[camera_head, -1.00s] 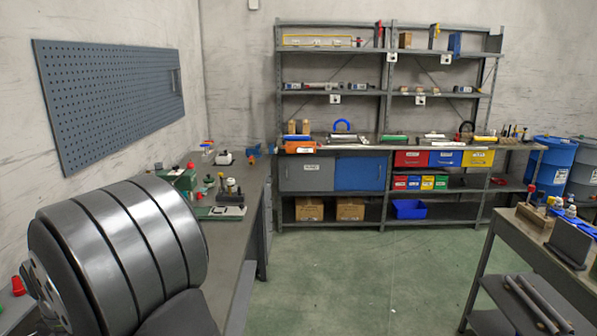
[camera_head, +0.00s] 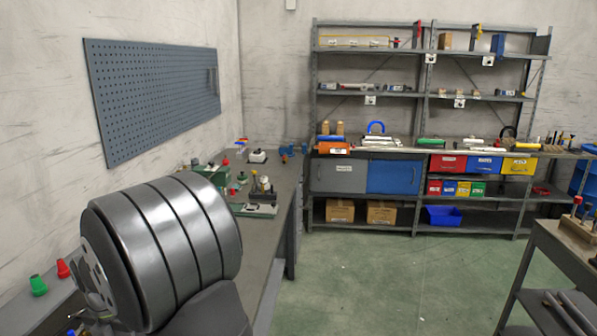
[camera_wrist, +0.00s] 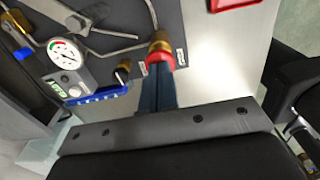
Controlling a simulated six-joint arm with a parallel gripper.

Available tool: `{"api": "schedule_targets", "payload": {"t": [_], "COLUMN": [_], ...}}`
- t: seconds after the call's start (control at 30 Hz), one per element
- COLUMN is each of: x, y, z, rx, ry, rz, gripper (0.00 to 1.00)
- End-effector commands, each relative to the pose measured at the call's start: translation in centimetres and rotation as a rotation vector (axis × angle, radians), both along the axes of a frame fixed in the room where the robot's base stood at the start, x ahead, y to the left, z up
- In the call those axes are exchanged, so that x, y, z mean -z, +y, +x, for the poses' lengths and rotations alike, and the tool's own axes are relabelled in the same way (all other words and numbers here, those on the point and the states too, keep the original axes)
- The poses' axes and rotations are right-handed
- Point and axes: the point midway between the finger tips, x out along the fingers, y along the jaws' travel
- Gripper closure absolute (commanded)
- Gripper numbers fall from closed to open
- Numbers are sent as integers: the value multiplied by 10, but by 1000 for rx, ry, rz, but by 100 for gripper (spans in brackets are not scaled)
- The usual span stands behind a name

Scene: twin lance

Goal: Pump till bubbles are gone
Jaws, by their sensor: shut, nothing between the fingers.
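In the wrist view, a round white pressure gauge (camera_wrist: 65,55) with a coloured scale sits on a dark panel at the upper left. A blue handle (camera_wrist: 97,96) lies below it. A brass fitting with a red collar (camera_wrist: 160,48) stands at the top middle. My gripper (camera_wrist: 159,72) is shut and empty. Its narrow fingers reach up to the red collar in the picture; I cannot tell whether they touch it. No bubbles can be made out. The gripper does not show in the head view.
A grey workbench (camera_head: 272,225) runs along the left wall, with small green, red and brass equipment (camera_head: 262,186) on it. Red (camera_head: 63,267) and green (camera_head: 39,285) pieces stand at lower left. A loaded shelf rack (camera_head: 470,210) is at the back. The green floor (camera_head: 400,280) is open between.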

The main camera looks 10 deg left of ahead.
Motion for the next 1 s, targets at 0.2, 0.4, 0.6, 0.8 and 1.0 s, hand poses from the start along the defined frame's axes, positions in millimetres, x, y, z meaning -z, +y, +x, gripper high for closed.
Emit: {"api": "schedule_targets", "payload": {"t": [0.2,0.4,0.6,0.8,1.0], "x": [9,18,16,0,-16], "y": [-1,-1,0,0,0], "z": [0,0,0,0,0], "rx": [0,0,0,0,0], "ry": [1,2,1,0,0], "rz": [-2,-3,-1,0,1], "gripper": [100,100,100,100,100]}}
